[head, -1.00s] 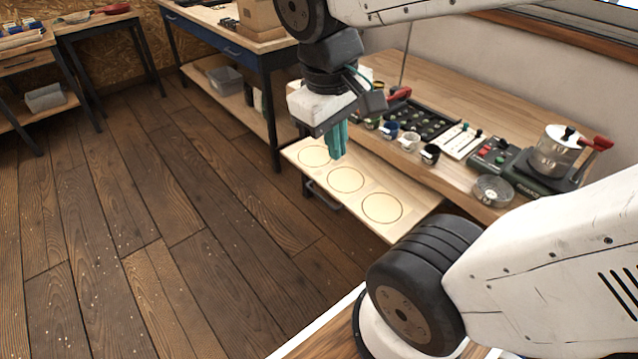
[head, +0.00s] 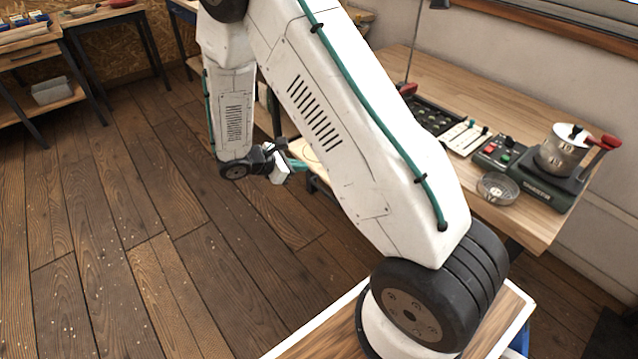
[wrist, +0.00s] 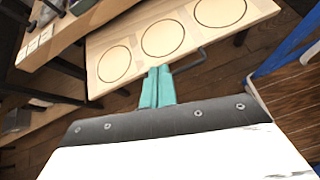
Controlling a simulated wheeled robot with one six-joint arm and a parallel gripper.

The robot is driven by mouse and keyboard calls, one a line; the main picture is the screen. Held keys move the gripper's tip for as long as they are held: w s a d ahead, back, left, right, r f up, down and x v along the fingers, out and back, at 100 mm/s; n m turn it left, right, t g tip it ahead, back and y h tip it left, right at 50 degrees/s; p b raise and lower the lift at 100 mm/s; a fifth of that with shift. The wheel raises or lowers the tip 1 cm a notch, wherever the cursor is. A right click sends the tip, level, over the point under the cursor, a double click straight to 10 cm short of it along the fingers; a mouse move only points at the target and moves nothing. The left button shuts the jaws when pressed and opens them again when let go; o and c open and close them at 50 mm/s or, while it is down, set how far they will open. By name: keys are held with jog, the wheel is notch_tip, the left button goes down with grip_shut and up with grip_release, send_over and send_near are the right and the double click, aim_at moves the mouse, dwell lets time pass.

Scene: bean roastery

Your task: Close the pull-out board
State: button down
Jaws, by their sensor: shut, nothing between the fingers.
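The pull-out board (wrist: 118,38) is pale wood with three ringed circles and stands out from under the worktop. In the wrist view its front edge faces me, with a dark bar handle (wrist: 203,58) below it. In the head view my arm hides most of the board, and only a small part (head: 303,151) shows. My gripper (wrist: 158,70) has teal fingers, shut and empty, reaching to the board's front edge beside the handle. I cannot tell whether the fingers touch the edge. In the head view the fingers (head: 298,164) point right toward the board.
The wooden worktop (head: 455,85) holds a slider panel (head: 465,138), a glass dish (head: 497,188) and a metal pot (head: 563,150) on a green device. A side table with a grey bin (head: 50,92) stands at the left. The floor at the left is clear.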

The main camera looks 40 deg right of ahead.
aim_at(327, 182)
notch_tip(327, 182, down, 8)
jog(key=w+n+t, duration=0.1)
jog(key=n, duration=0.2)
jog(key=x, duration=0.9)
jog(key=shift+w+d+f, duration=0.1)
jog(key=shift+w+d, duration=0.05)
jog(key=shift+d, duration=0.15)
jog(key=shift+d, duration=0.1)
